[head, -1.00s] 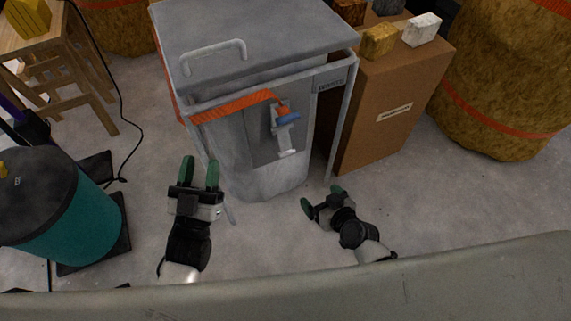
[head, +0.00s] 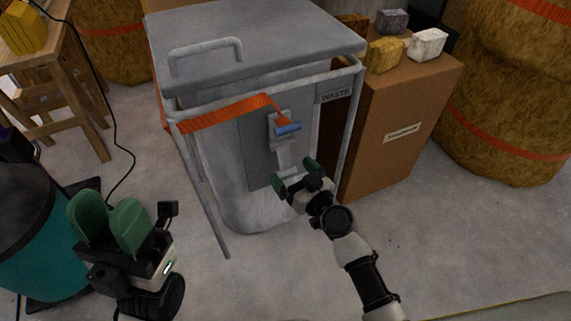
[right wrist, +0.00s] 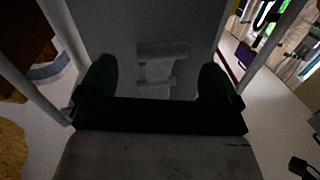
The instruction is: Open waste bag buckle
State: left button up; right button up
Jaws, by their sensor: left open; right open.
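The waste bag buckle (head: 287,130) is a blue lever on a grey metal fitting on the front of the waste stand. An orange strap (head: 225,111) runs to it from the left along the rim. My right gripper (head: 295,174) is open and empty, just below the buckle, in front of the grey bag. In the right wrist view a grey fitting (right wrist: 161,66) shows between the open green fingers (right wrist: 157,80), beyond their tips; the blue lever cannot be made out there. My left gripper (head: 109,216) is open and empty at the lower left, away from the stand.
The metal waste stand (head: 345,130) has a raised grey lid (head: 250,40). A cardboard box (head: 400,140) with several blocks on top stands close on its right. A teal bin (head: 25,245) is at the left. The floor in front is clear.

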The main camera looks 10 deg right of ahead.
aim_at(287, 167)
jog(key=shift+x, duration=1.65)
jog(key=c, duration=1.3)
jog(key=shift+o, duration=0.2)
